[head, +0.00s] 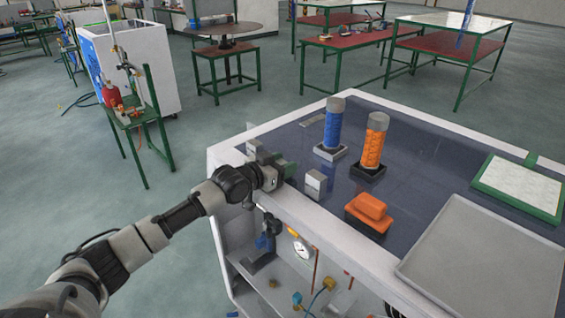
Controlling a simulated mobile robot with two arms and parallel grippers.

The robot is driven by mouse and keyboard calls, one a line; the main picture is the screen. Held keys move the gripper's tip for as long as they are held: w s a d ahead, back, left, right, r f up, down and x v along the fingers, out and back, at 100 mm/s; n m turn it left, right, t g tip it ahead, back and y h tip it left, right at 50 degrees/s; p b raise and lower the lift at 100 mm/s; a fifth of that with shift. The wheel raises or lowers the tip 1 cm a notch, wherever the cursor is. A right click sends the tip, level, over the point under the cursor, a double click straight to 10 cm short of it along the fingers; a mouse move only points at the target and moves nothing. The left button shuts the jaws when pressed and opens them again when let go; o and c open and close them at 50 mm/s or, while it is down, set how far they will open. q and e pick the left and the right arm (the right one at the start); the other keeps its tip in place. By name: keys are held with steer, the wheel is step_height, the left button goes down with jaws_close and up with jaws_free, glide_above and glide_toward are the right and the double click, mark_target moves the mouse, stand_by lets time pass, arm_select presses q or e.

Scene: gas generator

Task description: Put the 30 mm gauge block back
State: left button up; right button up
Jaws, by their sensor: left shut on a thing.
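My left gripper (284,166) reaches in from the left over the near left edge of the dark bench top. It is shut on a small grey block (253,146), which shows only in part beside the fingers; I cannot read its size. Another light grey block (316,184) stands upright on the bench top just right of the gripper, apart from it. I cannot tell from markings which block is the 30 mm one. My right gripper is not in view.
A blue cylinder (333,124) and an orange cylinder (373,143) stand on bases behind the blocks. An orange box-like object (369,212) lies nearer. A grey tray (485,258) and a green-framed white plate (519,188) are at right. The dark bench top (420,150) has free room in between.

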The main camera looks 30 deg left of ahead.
arm_select(q)
steer(key=shift+f, duration=0.1)
steer(key=o, duration=1)
steer(key=shift+s+r, duration=0.1)
steer(key=shift+r, duration=0.1)
steer(key=shift+b+v, duration=1.6)
steer(key=shift+v, duration=4.35)
